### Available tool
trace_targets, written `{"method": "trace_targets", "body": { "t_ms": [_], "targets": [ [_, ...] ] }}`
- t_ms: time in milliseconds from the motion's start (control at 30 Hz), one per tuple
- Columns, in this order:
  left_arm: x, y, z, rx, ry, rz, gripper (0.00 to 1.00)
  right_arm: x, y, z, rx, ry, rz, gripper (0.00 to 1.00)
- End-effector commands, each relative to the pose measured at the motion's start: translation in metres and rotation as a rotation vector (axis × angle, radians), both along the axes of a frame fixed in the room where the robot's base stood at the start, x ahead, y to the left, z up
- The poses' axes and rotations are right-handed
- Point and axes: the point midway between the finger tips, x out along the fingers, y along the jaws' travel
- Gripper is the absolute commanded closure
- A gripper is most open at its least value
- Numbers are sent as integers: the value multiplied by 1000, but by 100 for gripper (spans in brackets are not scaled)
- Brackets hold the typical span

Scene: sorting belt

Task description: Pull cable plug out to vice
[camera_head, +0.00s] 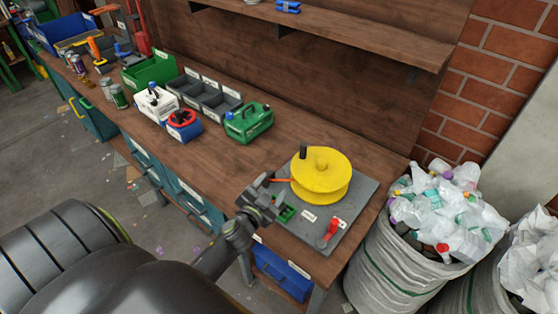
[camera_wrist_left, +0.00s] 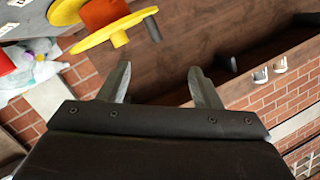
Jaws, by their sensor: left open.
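A yellow cable reel (camera_head: 321,178) with a black handle stands on a grey base plate (camera_head: 357,205) at the right end of the bench. A short orange cable (camera_head: 283,180) runs left from it toward my left gripper (camera_head: 268,194); I cannot make out the plug there. A small green part (camera_head: 287,213), perhaps the vice, sits on the plate just beside the gripper. In the left wrist view my left gripper (camera_wrist_left: 161,78) is open with nothing visible between its fingers. The reel (camera_wrist_left: 112,36) shows there beyond the fingers, with an orange middle. My right gripper is out of view.
A red lever (camera_head: 331,229) stands at the plate's front. Green canister (camera_head: 248,122), blue-and-red container (camera_head: 184,124) and grey bins (camera_head: 208,97) stand further left. A sack of bottles (camera_head: 399,250) stands right of the bench. Bare bench top lies between canister and plate.

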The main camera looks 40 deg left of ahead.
Motion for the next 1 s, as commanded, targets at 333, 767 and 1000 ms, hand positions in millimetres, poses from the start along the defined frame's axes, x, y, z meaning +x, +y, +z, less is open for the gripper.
{"method": "trace_targets", "body": {
  "t_ms": [333, 767, 1000],
  "targets": [
    [63, -117, 98, 306, -273, -717, 42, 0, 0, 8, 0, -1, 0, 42],
    [59, -128, 52, 652, 398, -1335, 42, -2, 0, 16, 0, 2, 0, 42],
    [50, -52, 54, 715, 996, -1246, 42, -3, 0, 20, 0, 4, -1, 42]
  ]
}}
